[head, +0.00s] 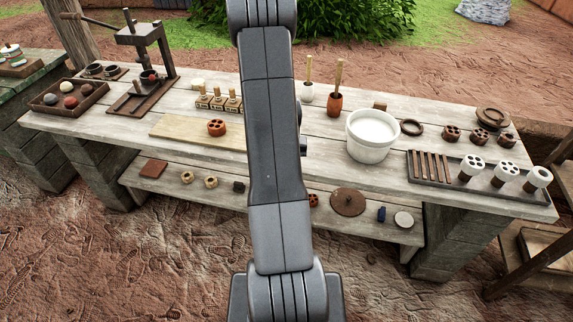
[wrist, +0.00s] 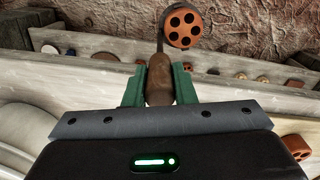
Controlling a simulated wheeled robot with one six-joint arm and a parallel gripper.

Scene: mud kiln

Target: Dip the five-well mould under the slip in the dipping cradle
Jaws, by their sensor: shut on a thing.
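My gripper (wrist: 158,78) shows in the wrist view with its green fingers shut on a brown wooden handle (wrist: 159,88), apparently the dipping cradle's. A thin dark rod runs on from the handle. An orange-brown round mould with five dark wells (wrist: 183,27) is at the rod's far end, wells facing the camera; whether it rests in the cradle is unclear. The white tub of pale slip (head: 372,133) stands on the bench, right of my arm in the head view. My gripper and the held cradle are hidden behind my arm there.
An orange mould with wells (head: 217,127) lies on a board (head: 170,128) left of my arm. A dark ring (head: 411,127) lies right of the tub. A tray (head: 420,178) with white cylinders is at the right. Pots with upright handles (head: 335,103) stand behind.

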